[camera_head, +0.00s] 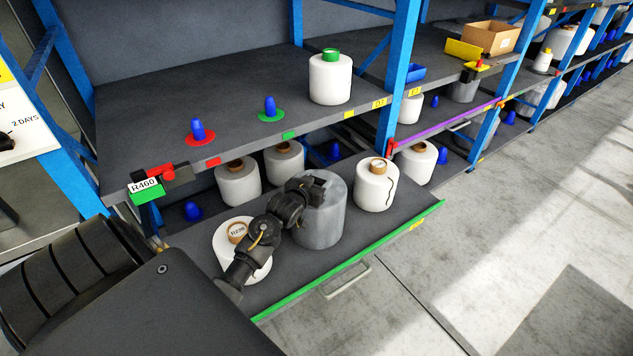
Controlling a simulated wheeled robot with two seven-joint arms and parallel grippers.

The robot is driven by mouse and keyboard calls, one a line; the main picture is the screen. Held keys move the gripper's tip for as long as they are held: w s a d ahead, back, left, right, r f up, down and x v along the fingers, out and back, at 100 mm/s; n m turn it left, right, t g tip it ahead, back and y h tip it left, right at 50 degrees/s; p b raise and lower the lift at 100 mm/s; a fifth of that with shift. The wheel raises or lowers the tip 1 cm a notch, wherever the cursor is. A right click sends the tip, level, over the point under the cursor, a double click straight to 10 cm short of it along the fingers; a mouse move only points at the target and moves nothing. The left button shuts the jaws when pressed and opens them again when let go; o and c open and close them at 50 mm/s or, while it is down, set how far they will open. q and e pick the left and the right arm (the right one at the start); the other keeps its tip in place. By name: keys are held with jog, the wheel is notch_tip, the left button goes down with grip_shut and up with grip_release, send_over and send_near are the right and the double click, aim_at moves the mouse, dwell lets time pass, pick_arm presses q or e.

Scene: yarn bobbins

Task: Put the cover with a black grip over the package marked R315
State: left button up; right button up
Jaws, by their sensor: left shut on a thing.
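A grey cylindrical cover (322,222) is upright at the middle of the lower pulled-out shelf. My left gripper (316,186) is shut at its top, where the black grip is mostly hidden by the fingers. I cannot tell whether the cover rests on the shelf or hangs slightly above it, and whatever is inside is hidden. A white package (228,262) with a labelled brown core stands left of it, partly behind my arm. Another white package (371,193) stands to its right. Their label text is too small to read surely. My right gripper is not in view.
The pulled-out shelf has a green front edge (350,262). More white packages (238,186) stand behind. The upper shelf (230,95) overhangs the back and holds a white bobbin (330,82) and blue cones (270,106). Blue uprights (402,70) stand to the right.

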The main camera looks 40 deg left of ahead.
pick_arm(q)
jog(key=o, duration=1.4)
jog(key=b+v, duration=0.1)
jog(key=v, duration=0.9)
jog(key=shift+s+d+r, duration=0.1)
jog(key=shift+s, duration=0.3)
